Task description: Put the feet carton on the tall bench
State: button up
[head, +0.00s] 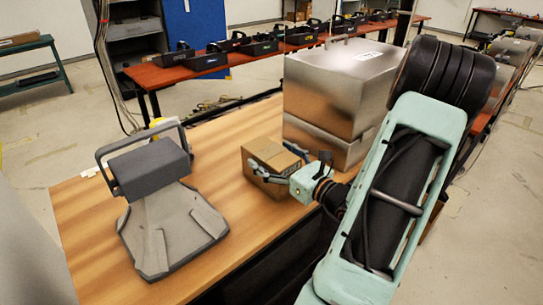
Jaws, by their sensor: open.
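A small brown cardboard carton (268,163) sits on the wooden bench top (230,251), beside the left side of a large metal box. I cannot read its label from here, so I cannot tell if it is the feet carton. My gripper (275,165) is open at the carton's front right corner. One dark finger shows above the carton's right side and another in front of its near face. Whether the fingers touch the carton cannot be told. I cannot tell which bench is the tall one.
A large metal box (335,90) stands on the bench right behind the carton and my gripper. A grey device with a handle (165,205) stands at the left. Bare wood lies between them. A long red-topped table (165,73) with several black trays is behind.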

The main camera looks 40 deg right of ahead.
aim_at(290, 169)
jog(key=s, duration=0.8)
jog(key=s+d+b, duration=0.1)
jog(key=s, duration=0.3)
jog(key=shift+r, duration=0.1)
jog(key=shift+a, duration=0.1)
